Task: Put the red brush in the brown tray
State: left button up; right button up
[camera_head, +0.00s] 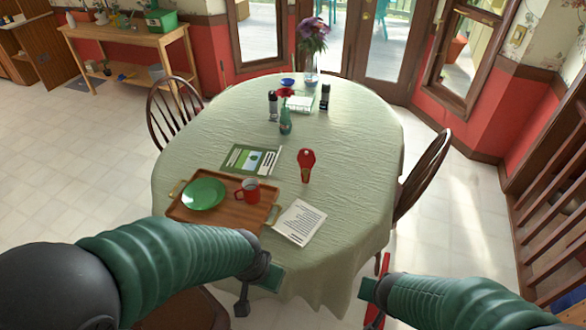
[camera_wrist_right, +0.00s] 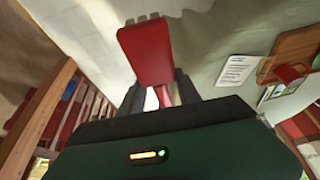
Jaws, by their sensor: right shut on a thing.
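The red brush (camera_wrist_right: 147,55) is held in my right gripper (camera_wrist_right: 160,92), its broad red head pointing away from the hand and pale bristle tufts at its far end. In the head view, parts of the red brush (camera_head: 385,264) show beside my right gripper (camera_head: 370,287), off the table's near right edge. The brown tray (camera_head: 225,216) lies on the table's near left part, carrying a green plate (camera_head: 203,194) and a red mug (camera_head: 249,191). It also shows at the right of the wrist view (camera_wrist_right: 296,45). My left gripper (camera_head: 257,288) is near the table's front edge; its finger opening is unclear.
A white printed sheet (camera_head: 299,222) lies right of the tray. A green-bordered card (camera_head: 251,160) and a red object (camera_head: 306,164) lie beyond it. Bottles and vases stand farther back. A chair (camera_head: 428,172) stands at the right. The table's right side is mostly clear.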

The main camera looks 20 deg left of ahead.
aim_at(221, 219)
jog(key=i+u, duration=0.15)
jog(key=u, duration=0.25)
jog(key=i+u, duration=0.1)
jog(key=u, duration=0.35)
jog(key=i+l+u, duration=0.1)
jog(key=u, duration=0.3)
jog(key=i+l+u, duration=0.1)
jog(key=u, duration=0.3)
jog(key=i+l+u, duration=0.15)
jog(key=u, duration=0.3)
jog(key=l+u, duration=0.2)
jog(key=u, duration=0.2)
jog(key=i+l+u, duration=0.1)
jog(key=u, duration=0.25)
jog(key=i+l+u, duration=0.1)
jog(key=l+u, duration=0.25)
